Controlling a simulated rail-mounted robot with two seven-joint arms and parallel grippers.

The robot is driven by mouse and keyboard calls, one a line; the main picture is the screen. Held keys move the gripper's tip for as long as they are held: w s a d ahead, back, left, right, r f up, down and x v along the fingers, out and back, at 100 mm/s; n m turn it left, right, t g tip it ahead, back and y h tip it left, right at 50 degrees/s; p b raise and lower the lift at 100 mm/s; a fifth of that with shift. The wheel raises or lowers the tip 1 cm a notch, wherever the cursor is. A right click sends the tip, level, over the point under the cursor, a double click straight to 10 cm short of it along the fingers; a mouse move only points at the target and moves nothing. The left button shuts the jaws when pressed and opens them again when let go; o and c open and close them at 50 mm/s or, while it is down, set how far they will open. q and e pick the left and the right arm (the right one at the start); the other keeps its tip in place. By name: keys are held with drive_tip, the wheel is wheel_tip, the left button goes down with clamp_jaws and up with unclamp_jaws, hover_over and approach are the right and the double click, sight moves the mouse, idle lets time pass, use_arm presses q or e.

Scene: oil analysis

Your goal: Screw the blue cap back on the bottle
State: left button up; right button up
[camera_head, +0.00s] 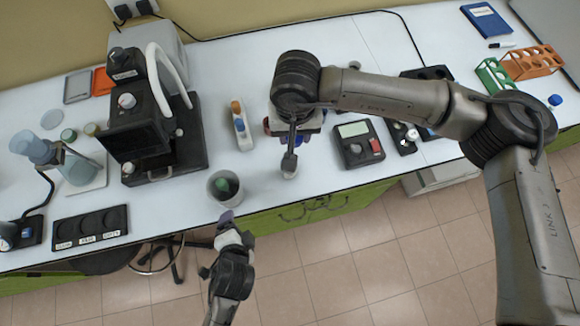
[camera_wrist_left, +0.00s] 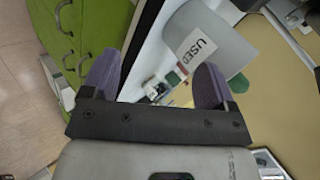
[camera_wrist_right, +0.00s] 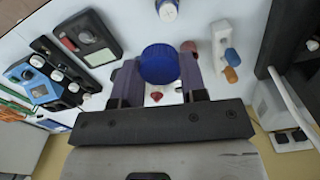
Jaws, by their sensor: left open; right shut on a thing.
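A round blue cap (camera_wrist_right: 158,64) sits between the fingers of my right gripper (camera_wrist_right: 160,72), seen from above in the right wrist view. The gripper is shut on it. Whatever is under the cap is hidden, so I cannot tell if it is on a bottle. In the head view my right arm hides most of this spot. My left gripper (camera_head: 226,219) is open and empty, just in front of the grey bin (camera_head: 215,197).
The bin is labelled USED and holds something green (camera_head: 226,184). A black machine (camera_head: 140,110) stands left, a device with a display (camera_head: 353,130) right. A white block with coloured knobs (camera_head: 241,128) is near the right gripper. Racks (camera_head: 532,62) stand far right, near a blue round item (camera_head: 555,100).

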use_arm(q)
drive_tip(key=w+d+r+m+t+h+b, duration=0.1)
drive_tip(key=w+d+m+t, duration=0.2)
drive_tip(key=m, duration=0.9)
drive_tip(key=w+d+r+m+t+h+b, duration=0.1)
drive_tip(key=w+d+m+t, duration=0.2)
drive_tip(key=d+m, duration=0.7)
drive_tip(key=m+t, duration=0.2)
drive_tip(key=m, duration=0.1)
drive_tip(key=shift+w+d+t+b, duration=0.15)
drive_tip(key=shift+t+b, duration=0.25)
use_arm(e)
wheel_tip(320, 180, down, 6)
drive_tip(key=w+a+n, duration=0.1)
drive_tip(key=shift+a, duration=0.15)
use_arm(q)
drive_tip(key=shift+w, duration=0.15)
drive_tip(key=w, duration=1.1)
drive_tip(key=shift+w+d, duration=0.1)
drive_tip(key=shift+w, duration=0.25)
drive_tip(key=c, duration=1.3)
drive_tip(key=shift+c, duration=0.2)
use_arm(e)
drive_tip(key=shift+f, duration=0.1)
